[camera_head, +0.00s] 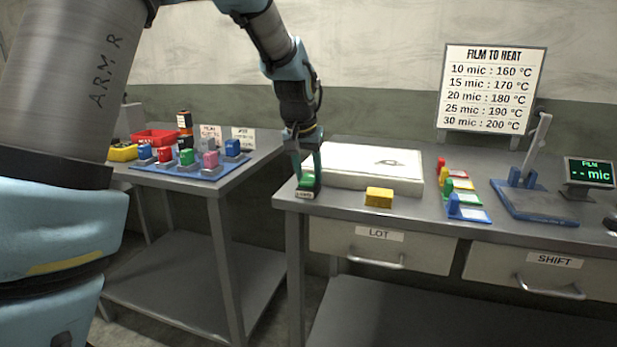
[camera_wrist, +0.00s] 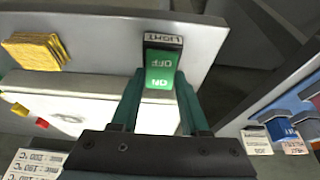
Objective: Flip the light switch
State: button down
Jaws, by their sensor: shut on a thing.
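The light switch (camera_wrist: 161,68) is a green rocker marked OFF and ON, with a dark LIGHT label plate. It sits at the left front corner of the right bench. In the head view the light switch (camera_head: 307,182) shows partly below my gripper (camera_head: 305,168), which points down over it. Which side of the rocker is pressed in, I cannot tell.
A white box (camera_head: 365,165) lies just right of the switch, with a yellow block (camera_head: 379,197) in front. Coloured blocks and a blue-based lever device (camera_head: 535,200) stand farther right. A gap separates this bench from the left bench (camera_head: 222,185).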

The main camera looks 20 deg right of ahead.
jog(key=shift+c, duration=2)
grip_release()
jog(key=v, duration=1)
jog(key=shift+r+b, duration=0.35)
jog(key=shift+b, duration=0.1)
jog(key=shift+s+a, duration=0.1)
jog(key=w+a+f+n+y+p, duration=0.1)
jog(key=a+f+n+p, duration=0.15)
jog(key=a, duration=0.65)
jog(key=a+f+n+p, duration=0.1)
jog(key=a+f, duration=0.3)
jog(key=a, duration=0.5)
jog(key=s+a+f+n+p, duration=0.1)
jog(key=s+a+f+n, duration=0.1)
jog(key=a, duration=0.6)
jog(key=s+a+f+n+g+y+p, duration=0.1)
jog(key=s+a+f+n, duration=0.1)
jog(key=s+a+f, duration=0.2)
jog(key=s+a, duration=0.3)
jog(key=a, duration=0.1)
jog(key=shift+s+a+y, duration=0.2)
jog(key=shift+s+y, duration=0.05)
jog(key=shift+y, duration=0.05)
